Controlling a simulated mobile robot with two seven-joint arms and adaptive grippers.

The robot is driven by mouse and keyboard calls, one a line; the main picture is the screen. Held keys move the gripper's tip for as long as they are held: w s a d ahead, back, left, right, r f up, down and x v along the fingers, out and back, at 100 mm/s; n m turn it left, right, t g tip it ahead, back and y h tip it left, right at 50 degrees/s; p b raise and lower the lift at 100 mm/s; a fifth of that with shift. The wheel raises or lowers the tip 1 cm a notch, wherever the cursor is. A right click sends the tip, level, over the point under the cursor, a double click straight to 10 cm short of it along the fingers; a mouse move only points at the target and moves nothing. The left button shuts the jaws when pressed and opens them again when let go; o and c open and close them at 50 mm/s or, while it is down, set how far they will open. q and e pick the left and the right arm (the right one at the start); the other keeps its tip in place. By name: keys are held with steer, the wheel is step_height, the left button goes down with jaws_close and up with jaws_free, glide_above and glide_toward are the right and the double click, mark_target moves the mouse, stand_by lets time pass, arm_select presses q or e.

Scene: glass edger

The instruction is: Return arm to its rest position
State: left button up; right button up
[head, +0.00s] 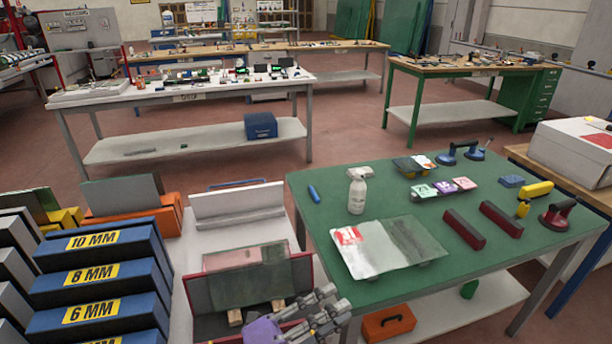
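My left gripper (336,300) is at the bottom middle of the head view, in front of the red-sided rack (303,272) and left of the green table's near edge. Its two fingers point up and right and look spread, with nothing visible between them. It seems apart from the dark glass pane (237,287) in the rack, though the depth is hard to judge. My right gripper is not in view.
The green table (300,190) on the right holds a spray bottle (357,191), a covered pane (385,246), dark red blocks (464,229) and suction lifters (557,216). Blue labelled racks (100,262) stand left. An orange toolbox (388,324) sits on the lower shelf.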

arm_select(q)
steer(key=s+a+f+n+t+y+p, duration=0.1)
steer(key=s+a+f+n+t+y, duration=0.15)
steer(key=a+f+n+y, duration=0.55)
steer(key=s+a+f+n+t+y+p, duration=0.1)
steer(key=s+a+f+n+t+y, duration=0.15)
steer(key=a+f+n+y, duration=0.65)
steer(key=s+a+f+n+g, duration=0.3)
steer(key=s+f+n, duration=0.1)
steer(key=s, duration=0.5)
steer(key=s+a+f+n+g+y, duration=0.1)
steer(key=s+a+f+n+g, duration=0.1)
steer(key=s+a+f+n, duration=0.2)
steer(key=s+f+n, duration=0.1)
steer(key=s+f, duration=0.2)
steer(key=s, duration=0.1)
steer(key=shift+s+a+f+g, duration=0.15)
steer(key=shift+s+g, duration=0.2)
steer(key=shift+g, duration=0.05)
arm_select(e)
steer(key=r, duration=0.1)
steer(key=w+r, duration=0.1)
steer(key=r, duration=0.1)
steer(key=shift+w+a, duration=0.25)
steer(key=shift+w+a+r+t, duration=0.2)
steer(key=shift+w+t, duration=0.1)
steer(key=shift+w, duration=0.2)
